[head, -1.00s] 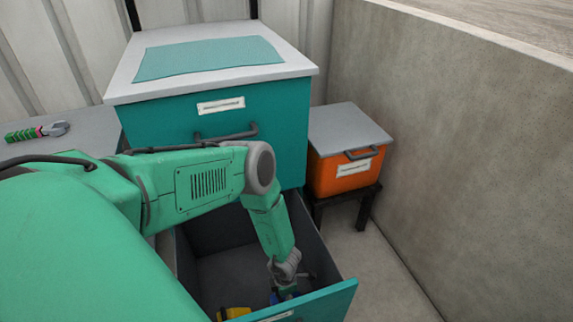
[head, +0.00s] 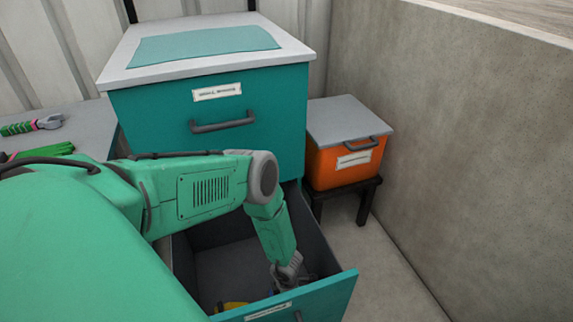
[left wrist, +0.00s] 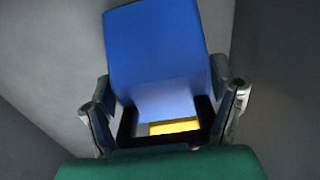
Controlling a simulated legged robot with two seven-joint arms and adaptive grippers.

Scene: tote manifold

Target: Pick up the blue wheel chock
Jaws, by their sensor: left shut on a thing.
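The blue wheel chock (left wrist: 155,48) fills the upper middle of the left wrist view, between the two fingers of my left gripper (left wrist: 162,88). The fingers are shut on its sides. In the head view, my left gripper (head: 288,284) points down inside the open lower drawer (head: 335,290), and the chock is mostly hidden there by the gripper and the drawer front. I cannot tell whether the chock touches the drawer floor. My right gripper is not in view.
A yellow thing (head: 232,306) lies in the drawer left of my gripper. The teal cabinet (head: 270,130) stands behind the drawer. An orange box (head: 340,165) on a black stand is at right, by a concrete wall (head: 460,140). A grey table (head: 75,135) with tools is at left.

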